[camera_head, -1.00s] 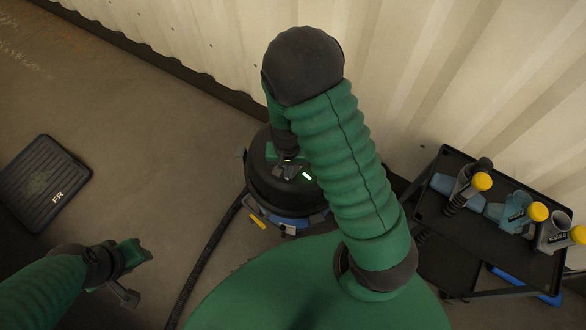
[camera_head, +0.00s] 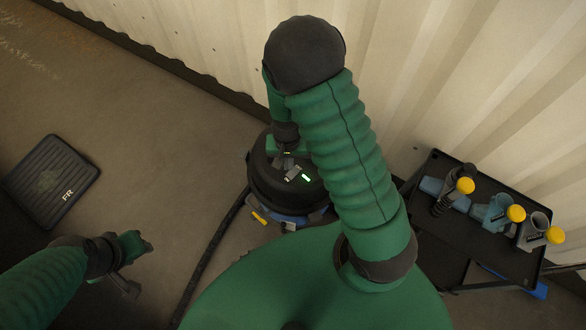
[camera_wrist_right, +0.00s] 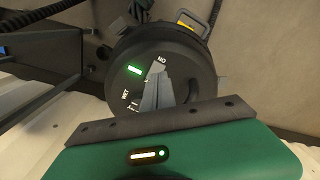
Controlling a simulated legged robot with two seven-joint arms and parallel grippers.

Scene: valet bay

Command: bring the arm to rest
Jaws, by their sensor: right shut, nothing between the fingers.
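My right arm reaches over a round black vacuum (camera_head: 262,190) on the floor by the wall. My right gripper (camera_head: 284,163) is shut and empty, just above the vacuum's lid. In the right wrist view the grey fingers (camera_wrist_right: 152,100) appear over the lid (camera_wrist_right: 185,60), in front of its printed lettering. I cannot tell whether they touch the lid, and they hide part of its middle. A green light (camera_wrist_right: 134,70) glows on the lid. My left gripper (camera_head: 130,265) hangs at lower left over the floor, away from everything; its finger gap is unclear.
A black trolley (camera_head: 440,172) at right carries several grey and blue tools with yellow ends. A black ribbed mat marked FR (camera_head: 50,190) lies at left. A dark hose (camera_head: 212,250) runs from the vacuum along the floor. The corrugated wall (camera_head: 190,45) stands behind. Floor between mat and vacuum is clear.

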